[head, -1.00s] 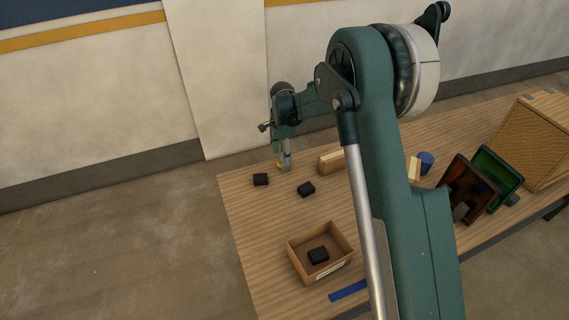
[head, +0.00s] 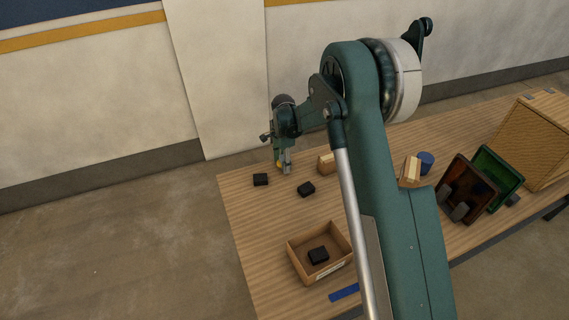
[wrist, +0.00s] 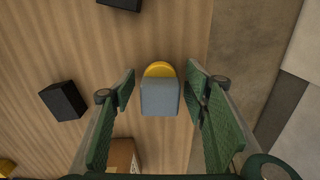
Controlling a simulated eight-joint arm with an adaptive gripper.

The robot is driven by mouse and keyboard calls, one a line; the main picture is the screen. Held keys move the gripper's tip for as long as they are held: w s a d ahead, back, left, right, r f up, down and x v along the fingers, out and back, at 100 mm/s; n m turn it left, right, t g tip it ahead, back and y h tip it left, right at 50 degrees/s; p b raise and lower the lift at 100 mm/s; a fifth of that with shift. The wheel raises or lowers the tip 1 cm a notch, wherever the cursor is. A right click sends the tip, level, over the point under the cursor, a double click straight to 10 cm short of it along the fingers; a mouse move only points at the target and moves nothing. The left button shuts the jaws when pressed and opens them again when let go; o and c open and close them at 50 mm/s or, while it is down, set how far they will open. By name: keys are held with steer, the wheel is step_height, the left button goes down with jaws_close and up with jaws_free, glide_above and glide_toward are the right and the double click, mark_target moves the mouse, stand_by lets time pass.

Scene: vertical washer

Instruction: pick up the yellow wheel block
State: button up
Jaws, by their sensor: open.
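The yellow wheel block is a grey block with a rounded yellow wheel end. In the wrist view the yellow wheel block (wrist: 160,97) stands between my open fingers, with a gap on both sides. In the head view only a little yellow of the wheel block (head: 279,164) shows at the table's far left end, partly hidden by my gripper. My gripper (head: 284,167) points down there, and its green fingers in the wrist view (wrist: 160,90) are spread and hold nothing.
Black blocks (head: 260,180) (head: 306,189) lie close by. A wooden block (head: 326,162) stands right of my gripper. An open box (head: 297,262) holds another black block (head: 318,255). Dark red (head: 475,183) and green (head: 502,167) bins stand at the right. The table edge is near.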

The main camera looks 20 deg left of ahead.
steer(key=shift+c, duration=0.7)
steer(key=c, duration=0.9)
steer(key=shift+r, duration=0.15)
steer(key=shift+r, duration=4.9)
